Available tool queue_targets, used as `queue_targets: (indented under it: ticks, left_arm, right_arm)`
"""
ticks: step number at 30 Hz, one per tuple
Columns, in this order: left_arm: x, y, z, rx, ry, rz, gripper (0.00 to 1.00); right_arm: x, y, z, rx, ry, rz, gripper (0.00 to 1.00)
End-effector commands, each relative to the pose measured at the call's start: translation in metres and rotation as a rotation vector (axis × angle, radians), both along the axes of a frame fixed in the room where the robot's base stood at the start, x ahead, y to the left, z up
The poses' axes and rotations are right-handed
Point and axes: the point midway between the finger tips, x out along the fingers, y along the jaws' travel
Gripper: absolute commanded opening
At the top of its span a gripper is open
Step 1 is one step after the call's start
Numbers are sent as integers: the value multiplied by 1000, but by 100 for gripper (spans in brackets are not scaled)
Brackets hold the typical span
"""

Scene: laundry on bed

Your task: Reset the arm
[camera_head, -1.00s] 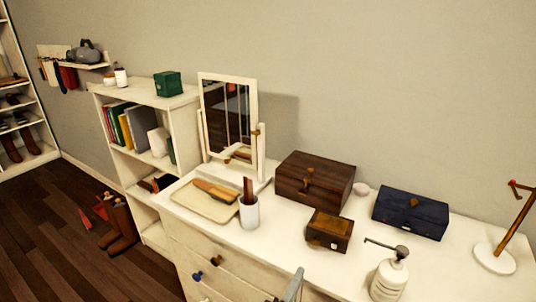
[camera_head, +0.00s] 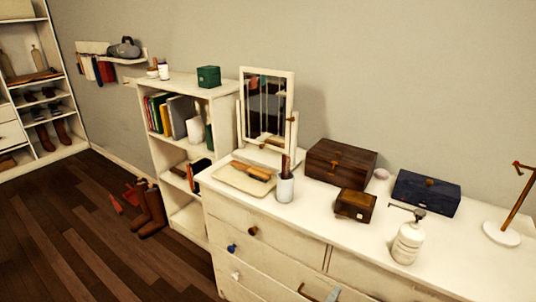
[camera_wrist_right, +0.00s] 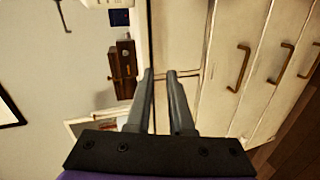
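My right gripper shows only as a grey fingertip (camera_head: 332,295) at the bottom edge of the head view, in front of the white dresser's drawers. In the right wrist view its two grey fingers (camera_wrist_right: 159,78) stand apart with a gap between them, and nothing is held. The dresser's drawer fronts and handles lie beyond and to the right of the fingers there. My left gripper is not in view.
The white dresser (camera_head: 465,262) carries a mirror (camera_head: 267,108), tray, cup (camera_head: 285,188), brown boxes (camera_head: 340,164), blue box (camera_head: 426,193), pump bottle (camera_head: 407,242) and stand (camera_head: 502,233). A bookshelf (camera_head: 185,90) stands left. Boots (camera_head: 148,210) stand on the floor; open floor lies left.

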Motion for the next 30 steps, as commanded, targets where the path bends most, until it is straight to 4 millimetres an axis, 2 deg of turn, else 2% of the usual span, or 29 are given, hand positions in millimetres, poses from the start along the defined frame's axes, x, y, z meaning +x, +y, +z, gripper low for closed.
queue_targets:
  ticks: [1, 3, 8, 12, 18, 22, 23, 24, 30]
  left_arm:
    - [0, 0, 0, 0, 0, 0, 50]
    - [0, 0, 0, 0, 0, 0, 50]
    - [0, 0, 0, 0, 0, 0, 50]
    - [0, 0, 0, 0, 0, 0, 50]
    - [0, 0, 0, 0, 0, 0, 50]
    - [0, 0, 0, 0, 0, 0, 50]
    - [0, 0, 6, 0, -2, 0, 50]
    - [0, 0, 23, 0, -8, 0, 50]
    - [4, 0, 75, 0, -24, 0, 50]
  right_arm:
    - [-10, -16, -7, 60, 40, -37, 20]
    - [-26, -34, -21, 162, 103, -86, 20]
    - [-77, -61, -53, 460, 233, -216, 20]
    - [-121, -61, -72, 741, 300, -314, 20]
    - [-162, -42, -81, 1068, 321, -406, 20]
    - [-179, -28, -80, 1257, 305, -450, 20]
    - [-180, -25, -73, 1282, 302, -453, 20]
    - [-178, -25, -57, 1273, 301, -444, 20]
    - [-174, -25, -4, 1271, 288, -432, 20]
